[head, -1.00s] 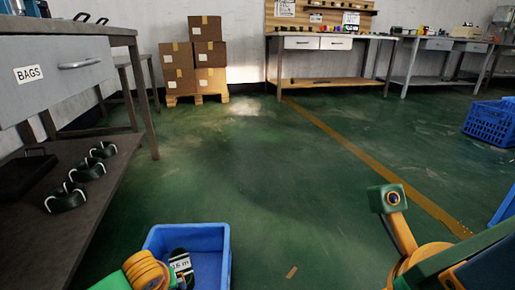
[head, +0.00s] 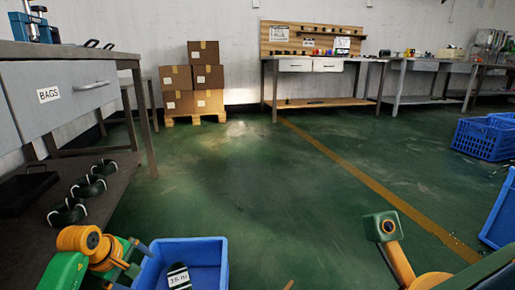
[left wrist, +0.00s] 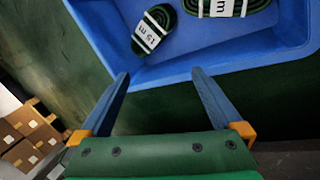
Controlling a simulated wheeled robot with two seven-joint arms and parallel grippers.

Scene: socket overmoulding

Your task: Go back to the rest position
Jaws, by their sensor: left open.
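My left gripper (left wrist: 165,88) is open in the left wrist view, with nothing between its two fingers. The fingertips point at the near wall of a blue crate (left wrist: 185,68). The crate also shows at the bottom of the head view (head: 215,243), just right of my left arm. A dark green coil with a white label (left wrist: 154,29) lies inside, and a second labelled coil (left wrist: 225,7) is beside it, cut by the frame edge. One coil (head: 179,276) shows in the crate in the head view. My right arm shows at lower right, but its gripper is out of view.
At left stands a bench with a drawer marked BAGS (head: 60,98); several dark coils with white bands (head: 89,186) sit on its lower shelf near my left arm. Stacked boxes (head: 194,78) stand behind. Blue crates (head: 486,140) are at right. The green floor (head: 280,200) between is clear.

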